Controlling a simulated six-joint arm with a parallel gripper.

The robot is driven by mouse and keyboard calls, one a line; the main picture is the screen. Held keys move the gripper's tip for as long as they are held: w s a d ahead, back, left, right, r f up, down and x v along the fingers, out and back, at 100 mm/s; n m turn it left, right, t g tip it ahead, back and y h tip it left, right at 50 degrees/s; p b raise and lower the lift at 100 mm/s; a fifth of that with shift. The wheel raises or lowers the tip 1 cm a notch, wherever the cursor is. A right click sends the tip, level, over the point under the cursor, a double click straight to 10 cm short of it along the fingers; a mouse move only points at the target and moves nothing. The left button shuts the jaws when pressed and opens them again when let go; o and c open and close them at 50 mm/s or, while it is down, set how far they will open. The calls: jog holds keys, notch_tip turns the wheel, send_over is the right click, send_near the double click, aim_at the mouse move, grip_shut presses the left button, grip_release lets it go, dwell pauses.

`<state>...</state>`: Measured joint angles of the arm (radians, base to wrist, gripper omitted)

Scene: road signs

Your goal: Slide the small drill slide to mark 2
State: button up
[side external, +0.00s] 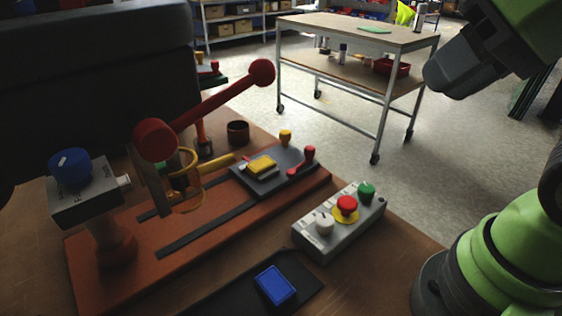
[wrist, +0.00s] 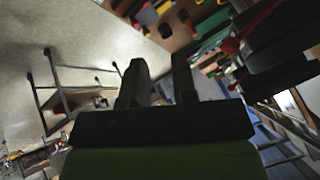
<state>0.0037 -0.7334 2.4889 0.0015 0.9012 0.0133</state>
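The drill slide appears to be the dark plate (side external: 248,183) on the orange-brown base (side external: 110,270), toward the base's right end. A yellow block (side external: 262,165) sits on it, with a yellow knob (side external: 285,137) and a red-knobbed handle (side external: 303,162) at its edges. Dark rails (side external: 195,232) run along the base toward the lower left. I cannot make out mark 2. My gripper (side external: 438,82) is high at the upper right, well away from the slide. In the wrist view my gripper (wrist: 158,66) has its two fingers apart with nothing between them.
A red lever (side external: 212,102) and a yellow ring guard (side external: 184,182) stand over the base's left part. A grey button box (side external: 338,222), a blue block (side external: 275,286) on a dark tray and a brown cup (side external: 238,131) are nearby. A wheeled cart (side external: 340,28) stands behind.

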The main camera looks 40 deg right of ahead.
jog(key=w+m, duration=0.1)
jog(key=w, duration=0.1)
jog(key=w+m+g, duration=0.1)
jog(key=w, duration=0.1)
jog(key=w+d+m, duration=0.1)
jog(key=m, duration=0.1)
jog(key=shift+w+d+g, duration=0.1)
jog(key=shift+w+g, duration=0.3)
grip_shut()
jog(key=w+d+f+m+g, duration=0.2)
jog(key=w+d+f+m, duration=0.15)
jog(key=w+m, duration=0.35)
jog(key=m+g+y, duration=0.1)
jog(key=m+g, duration=0.1)
jog(key=m, duration=0.5)
send_near(298, 174)
jog(key=f, duration=0.2)
jog(key=d+f, duration=0.1)
jog(key=f, duration=0.1)
jog(key=s+f, duration=0.1)
jog(key=f, duration=0.1)
jog(key=shift+d, duration=0.4)
jog(key=shift+w+a, duration=0.3)
jog(key=shift+a, duration=0.25)
jog(key=shift+w+a, duration=0.25)
jog(key=shift+a, duration=0.35)
jog(key=shift+w+a+f, duration=0.1)
jog(key=shift+w+a, duration=0.15)
jog(key=shift+a, duration=0.35)
